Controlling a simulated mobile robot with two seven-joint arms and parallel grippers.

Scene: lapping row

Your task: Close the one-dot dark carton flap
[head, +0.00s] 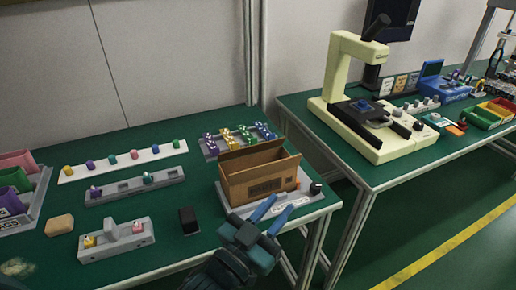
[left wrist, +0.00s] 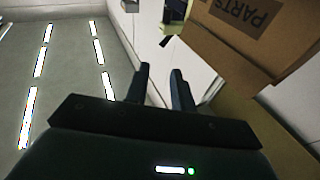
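A brown cardboard carton (head: 247,189) with a printed label stands on a pale base plate (head: 229,205) at the front right of the near table. Its top is open, and a flap (head: 250,153) stands up along the back edge. I cannot make out any dot marks on the flaps. My left gripper (head: 273,213) is open and empty, just in front of the carton and apart from it. In the left wrist view, the gripper (left wrist: 159,84) points past the carton (left wrist: 225,38), whose label reads PARTS. My right gripper is in neither view.
A black block (head: 188,220) and a grey fixture (head: 116,240) lie left of the carton. A rack of coloured parts (head: 237,140) stands behind it. A dark knob (head: 315,187) sits to its right. A second table with a cream microscope (head: 343,75) stands beyond a gap.

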